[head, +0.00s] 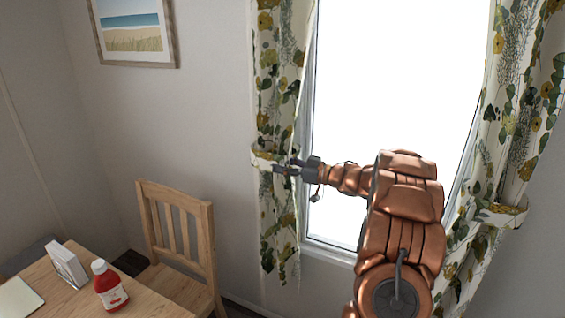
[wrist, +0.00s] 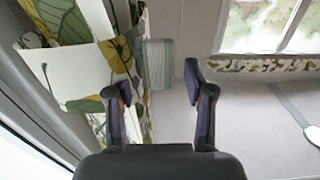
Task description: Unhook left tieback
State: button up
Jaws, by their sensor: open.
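The left curtain (head: 277,100) has yellow flowers and green leaves and hangs left of the bright window. Its left tieback (head: 263,157), a band in matching fabric, wraps the curtain at mid-height. My gripper (head: 284,169) is at the tieback's right part, in front of the curtain, and covers some of it. In the wrist view my gripper (wrist: 152,80) is open. Patterned curtain fabric (wrist: 70,40) lies around and left of its left finger. A small ribbed grey-green piece (wrist: 159,64) shows beyond the fingers, between them. I cannot tell whether the fingers touch the tieback; the hook is not clear.
The right curtain (head: 515,110) hangs with its own tieback (head: 507,214). A wooden chair (head: 182,236) stands below left, beside a table (head: 150,304) with a red bottle (head: 109,287) and a white holder (head: 67,264). A framed beach picture (head: 136,32) hangs on the wall.

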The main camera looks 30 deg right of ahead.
jog(key=shift+w+a, duration=0.2)
jog(key=shift+w, duration=0.15)
grip_shut()
dwell(0.3)
